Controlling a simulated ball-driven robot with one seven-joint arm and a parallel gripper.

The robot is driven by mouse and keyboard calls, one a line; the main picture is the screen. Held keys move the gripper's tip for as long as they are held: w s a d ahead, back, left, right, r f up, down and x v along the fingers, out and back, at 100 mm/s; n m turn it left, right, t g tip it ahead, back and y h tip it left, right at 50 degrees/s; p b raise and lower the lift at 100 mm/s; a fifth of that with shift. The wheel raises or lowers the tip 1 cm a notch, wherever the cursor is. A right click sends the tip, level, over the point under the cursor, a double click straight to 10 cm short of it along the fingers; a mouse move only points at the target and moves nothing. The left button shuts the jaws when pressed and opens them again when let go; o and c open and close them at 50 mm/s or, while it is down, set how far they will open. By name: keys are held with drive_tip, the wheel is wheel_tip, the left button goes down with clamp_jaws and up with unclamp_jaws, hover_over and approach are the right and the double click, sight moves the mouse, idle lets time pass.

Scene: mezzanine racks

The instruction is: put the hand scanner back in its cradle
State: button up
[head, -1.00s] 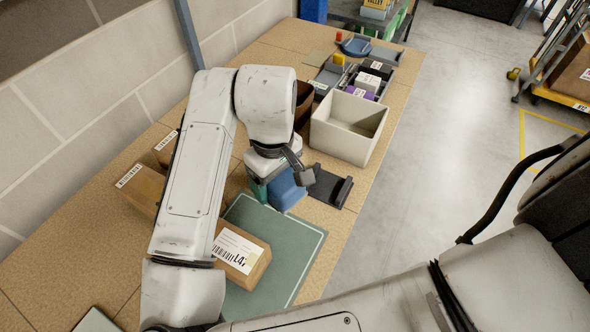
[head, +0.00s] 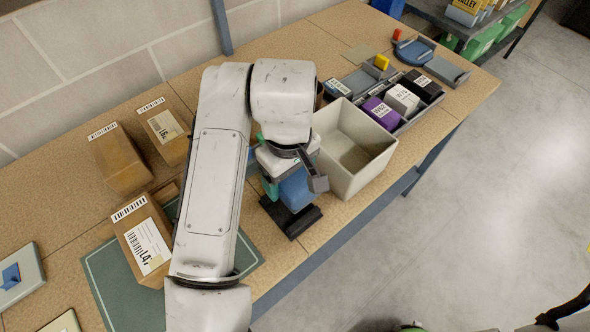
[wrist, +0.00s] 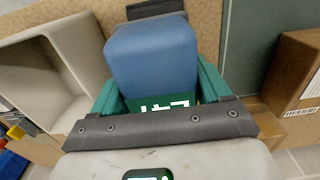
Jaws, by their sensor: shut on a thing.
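The hand scanner appears to be the blue block-like body (head: 296,190) in my gripper (head: 285,186). In the wrist view, the blue body (wrist: 152,58) sits between the teal fingers of my gripper (wrist: 160,85), which are shut on it. A dark part of the cradle (wrist: 155,8) shows just beyond the scanner in the wrist view.
A cream bin (head: 375,165) stands close to the right of my gripper. A labelled carton (head: 143,240) lies on the green mat (head: 115,290) to the left, with more cartons behind. A tray of small boxes (head: 425,118) is further right. The bench edge is near the cradle.

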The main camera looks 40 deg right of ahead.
drive_tip(key=shift+f+b, duration=2.5)
drive_tip(key=shift+f, duration=0.4)
drive_tip(key=shift+f, duration=0.4)
drive_tip(key=shift+f+b, duration=0.3)
drive_tip(key=shift+b, duration=0.05)
drive_tip(key=shift+f+b, duration=0.35)
drive_tip(key=shift+f, duration=0.25)
drive_tip(key=o, duration=1.2)
drive_tip(key=shift+r, duration=0.1)
wheel_tip(320, 180, up, 11)
drive_tip(key=shift+f+p, duration=0.2)
drive_tip(key=shift+p, duration=0.4)
